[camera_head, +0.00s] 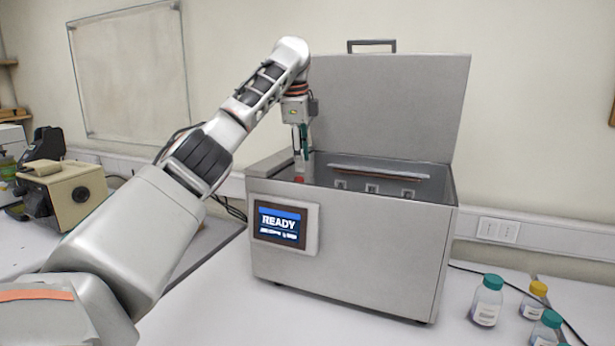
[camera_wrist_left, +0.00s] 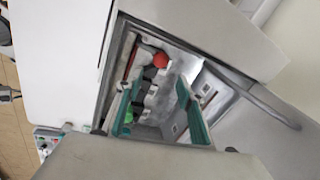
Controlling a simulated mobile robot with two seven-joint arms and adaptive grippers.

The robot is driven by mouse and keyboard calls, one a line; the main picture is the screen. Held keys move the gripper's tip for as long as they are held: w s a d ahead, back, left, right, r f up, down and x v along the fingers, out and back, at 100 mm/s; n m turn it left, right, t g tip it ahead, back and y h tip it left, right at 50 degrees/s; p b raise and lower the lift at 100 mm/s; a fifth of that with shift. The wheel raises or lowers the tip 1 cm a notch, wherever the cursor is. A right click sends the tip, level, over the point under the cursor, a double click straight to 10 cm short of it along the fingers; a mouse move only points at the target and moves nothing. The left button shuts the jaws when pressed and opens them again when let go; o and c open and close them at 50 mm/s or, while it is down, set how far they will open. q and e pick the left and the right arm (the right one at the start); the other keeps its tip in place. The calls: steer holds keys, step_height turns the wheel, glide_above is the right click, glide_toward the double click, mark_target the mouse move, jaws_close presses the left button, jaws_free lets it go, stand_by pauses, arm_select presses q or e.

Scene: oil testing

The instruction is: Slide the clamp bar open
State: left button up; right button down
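The grey test machine (camera_head: 350,240) stands on the bench with its lid (camera_head: 400,105) up. Inside, a long pale bar (camera_head: 380,171) runs along the back, with several small square fittings below it. A red ball knob (camera_head: 299,180) shows at the left end of the opening; it also shows in the left wrist view (camera_wrist_left: 160,60). I cannot tell how the knob joins the bar. My left gripper (camera_head: 300,158) points down above the knob. In the left wrist view its teal fingers (camera_wrist_left: 158,88) are apart and empty, with the knob beyond their tips. My right gripper is not in view.
The machine's screen (camera_head: 280,224) reads READY. Bottles with teal caps (camera_head: 486,300) and one with a yellow cap (camera_head: 534,300) stand at the right. A beige device (camera_head: 65,193) is on the left bench. The machine's walls closely surround my left gripper.

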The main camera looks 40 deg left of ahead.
mark_target(300, 181)
arm_select(q)
steer(key=shift+s+a, duration=0.3)
steer(key=shift+a, duration=0.1)
steer(key=shift+a+f, duration=0.1)
steer(key=shift+f, duration=0.3)
steer(key=shift+x, duration=3.45)
jaws_close()
